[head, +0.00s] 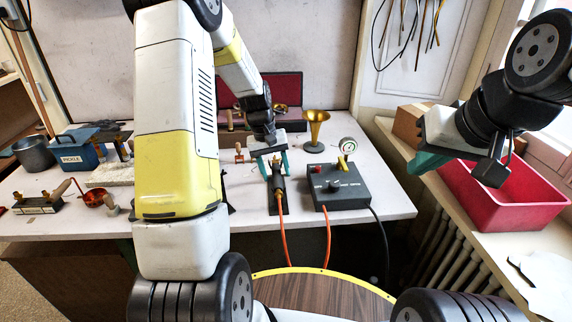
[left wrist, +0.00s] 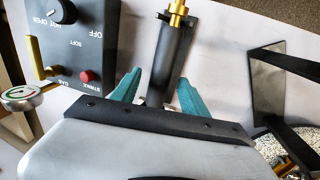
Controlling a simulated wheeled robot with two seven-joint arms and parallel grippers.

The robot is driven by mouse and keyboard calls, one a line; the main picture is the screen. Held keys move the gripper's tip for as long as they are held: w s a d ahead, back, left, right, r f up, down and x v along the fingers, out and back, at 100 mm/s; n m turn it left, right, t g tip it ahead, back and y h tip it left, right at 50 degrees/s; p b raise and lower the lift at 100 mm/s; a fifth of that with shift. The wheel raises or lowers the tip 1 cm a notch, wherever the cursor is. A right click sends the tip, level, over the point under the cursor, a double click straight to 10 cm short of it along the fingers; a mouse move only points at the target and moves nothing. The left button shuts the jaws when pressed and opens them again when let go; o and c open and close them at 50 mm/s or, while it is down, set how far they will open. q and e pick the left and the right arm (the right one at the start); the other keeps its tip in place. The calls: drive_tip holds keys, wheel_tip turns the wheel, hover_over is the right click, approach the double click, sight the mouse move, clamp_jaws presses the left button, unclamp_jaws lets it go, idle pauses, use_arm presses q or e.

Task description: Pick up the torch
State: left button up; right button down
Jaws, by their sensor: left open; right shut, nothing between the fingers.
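The torch (head: 277,177) is a dark cylinder with an orange hose running from its near end over the table's front edge. In the left wrist view the torch (left wrist: 172,50) shows a brass fitting at its hose end. My left gripper (head: 274,166) is open, with its teal fingers on either side of the torch. In the left wrist view the left gripper (left wrist: 160,82) has one finger on each side of the dark body, with gaps visible. The torch's other end is hidden by the gripper.
A grey control box (head: 345,192) with knobs stands close to the right of the torch, with a gauge (head: 348,144) behind it. A brass horn bell (head: 316,122) stands further back. A blue pickle box (head: 82,153) is at left. A red bin (head: 515,190) stands at right.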

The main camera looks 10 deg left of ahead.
use_arm(q)
drive_tip(key=shift+w+d+f, duration=0.1)
drive_tip(key=shift+d+f, duration=0.05)
drive_tip(key=shift+f, duration=0.65)
clamp_jaws()
